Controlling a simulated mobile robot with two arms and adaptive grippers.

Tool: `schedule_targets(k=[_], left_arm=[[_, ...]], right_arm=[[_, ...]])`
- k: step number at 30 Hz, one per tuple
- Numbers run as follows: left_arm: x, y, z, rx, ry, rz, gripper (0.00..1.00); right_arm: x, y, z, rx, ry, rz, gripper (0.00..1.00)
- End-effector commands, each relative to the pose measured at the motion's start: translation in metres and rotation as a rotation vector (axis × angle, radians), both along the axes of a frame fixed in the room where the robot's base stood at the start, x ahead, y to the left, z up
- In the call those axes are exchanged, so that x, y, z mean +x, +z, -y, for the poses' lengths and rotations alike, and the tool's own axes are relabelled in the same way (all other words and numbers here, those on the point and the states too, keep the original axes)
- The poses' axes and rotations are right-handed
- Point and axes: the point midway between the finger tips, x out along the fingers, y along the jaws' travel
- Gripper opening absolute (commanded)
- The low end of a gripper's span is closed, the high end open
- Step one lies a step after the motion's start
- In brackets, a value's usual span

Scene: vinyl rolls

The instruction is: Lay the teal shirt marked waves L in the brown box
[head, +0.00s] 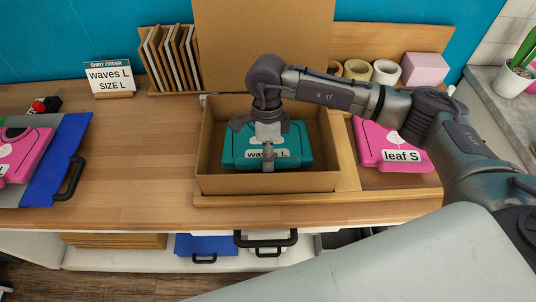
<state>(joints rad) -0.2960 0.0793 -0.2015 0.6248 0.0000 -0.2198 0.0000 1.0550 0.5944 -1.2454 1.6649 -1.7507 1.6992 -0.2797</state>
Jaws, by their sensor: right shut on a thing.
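The teal shirt (294,146), labelled waves L, lies folded flat inside the brown box (210,184), whose tall back flap stands up behind it. My right gripper (267,158) reaches down into the box from above and is shut on the shirt near the middle of its front part. The gripper and wrist hide part of the shirt and its label. Whether the shirt rests fully on the box floor is hard to tell. My left gripper does not show.
A pink shirt marked leaf S (373,139) lies right of the box, under my right arm. An order sign (109,78) reads waves L, size L. Tape rolls (385,72) stand behind. The table between board and box is clear.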

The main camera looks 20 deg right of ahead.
Motion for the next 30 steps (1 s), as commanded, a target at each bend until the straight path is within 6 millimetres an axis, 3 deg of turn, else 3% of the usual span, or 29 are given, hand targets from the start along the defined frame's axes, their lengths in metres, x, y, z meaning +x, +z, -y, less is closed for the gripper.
schedule_targets(k=[1, 2, 6, 19, 30], left_arm=[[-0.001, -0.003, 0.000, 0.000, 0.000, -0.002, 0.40], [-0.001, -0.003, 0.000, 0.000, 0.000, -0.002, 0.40], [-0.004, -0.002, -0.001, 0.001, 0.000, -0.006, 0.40], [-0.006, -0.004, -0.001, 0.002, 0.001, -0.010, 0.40], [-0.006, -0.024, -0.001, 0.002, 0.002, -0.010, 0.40]], right_arm=[[0.000, -0.002, 0.000, 0.001, 0.000, 0.001, 0.00], [0.000, -0.002, 0.000, 0.000, 0.000, 0.000, 0.30], [0.000, -0.001, 0.000, 0.000, 0.000, 0.000, 0.53], [0.003, 0.008, 0.000, 0.001, 0.000, 0.003, 0.54], [0.021, 0.079, 0.005, 0.001, -0.001, 0.007, 0.54]])
